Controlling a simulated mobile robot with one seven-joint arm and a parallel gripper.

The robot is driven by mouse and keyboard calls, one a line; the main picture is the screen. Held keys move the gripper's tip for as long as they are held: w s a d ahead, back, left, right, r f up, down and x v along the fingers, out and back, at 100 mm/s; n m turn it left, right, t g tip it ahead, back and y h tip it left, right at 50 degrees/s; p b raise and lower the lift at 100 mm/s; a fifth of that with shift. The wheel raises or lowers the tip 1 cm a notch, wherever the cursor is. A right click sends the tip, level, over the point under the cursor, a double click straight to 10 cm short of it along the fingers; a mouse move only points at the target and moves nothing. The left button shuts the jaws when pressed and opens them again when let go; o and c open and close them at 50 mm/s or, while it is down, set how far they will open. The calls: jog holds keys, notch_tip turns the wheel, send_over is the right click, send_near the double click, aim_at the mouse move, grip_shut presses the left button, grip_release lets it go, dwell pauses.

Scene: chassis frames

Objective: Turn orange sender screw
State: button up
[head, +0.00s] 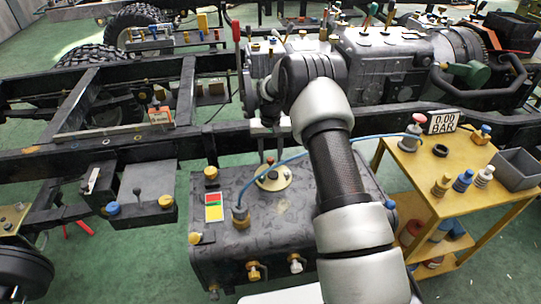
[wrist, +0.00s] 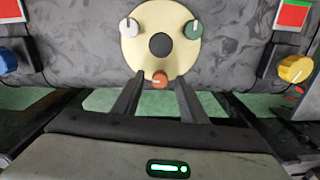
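The round cream sender plate (wrist: 160,18) is on the dark tank in the wrist view. It carries a white screw (wrist: 129,28), a green screw (wrist: 193,29), a dark centre (wrist: 160,44) and the orange screw (wrist: 160,80) at its lower edge. My gripper (wrist: 159,84) has its two fingers apart, one on each side of the orange screw, with a gap visible on both sides. In the head view, my gripper (head: 270,150) points down just behind the sender plate (head: 273,182). The orange screw is too small to make out clearly there.
A yellow cart (head: 428,204) with caps and a gauge stands at the right.

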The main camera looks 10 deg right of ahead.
notch_tip(320, 180, up, 17)
jog(key=p, duration=0.3)
jog(key=shift+r, duration=0.2)
notch_tip(320, 180, up, 13)
jog(key=t, duration=0.1)
send_over(271, 159)
jog(key=s, duration=0.7)
jog(key=s+r+t, duration=0.2)
jog(key=s+r, duration=0.6)
jog(key=s, duration=0.3)
jog(key=s+f+n+t, duration=0.1)
jog(key=s+t, duration=0.2)
jog(key=s, duration=1.7)
notch_tip(271, 159, up, 19)
jog(key=p, duration=2)
jog(key=shift+s+a, duration=0.2)
